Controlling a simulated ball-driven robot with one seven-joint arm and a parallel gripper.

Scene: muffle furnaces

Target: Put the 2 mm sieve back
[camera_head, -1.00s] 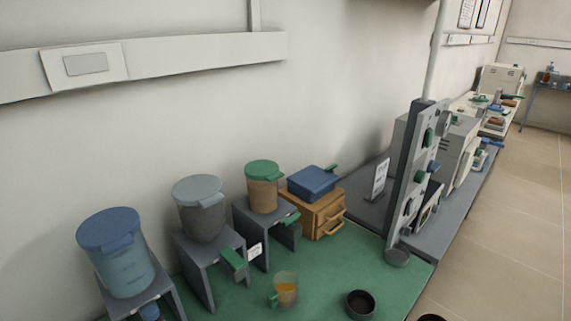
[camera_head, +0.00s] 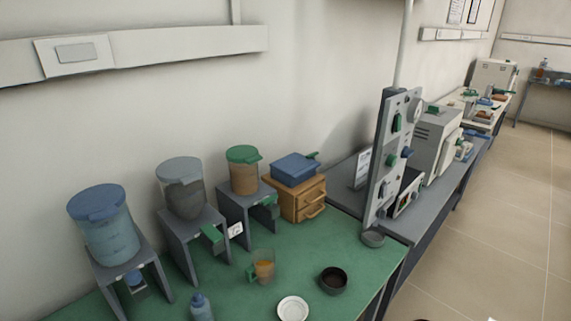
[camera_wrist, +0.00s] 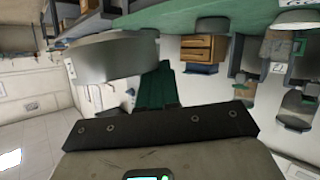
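In the wrist view, which is upside down, a large grey round drum, apparently the sieve (camera_wrist: 112,58), sits close in front of the camera. A dark green piece like a handle runs from beside it down to the middle of my gripper (camera_wrist: 168,100), which appears shut on it. The fingertips are hard to make out, and no size mark can be read. My gripper is not in the head view.
Three lidded hoppers, blue (camera_head: 108,228), grey (camera_head: 184,190) and green-topped (camera_head: 244,172), stand on grey stands along the wall. A wooden drawer box (camera_head: 300,200) carries a blue box. A cup (camera_head: 263,265) is in front. A panelled post (camera_head: 390,150) rises at the bench's right end.

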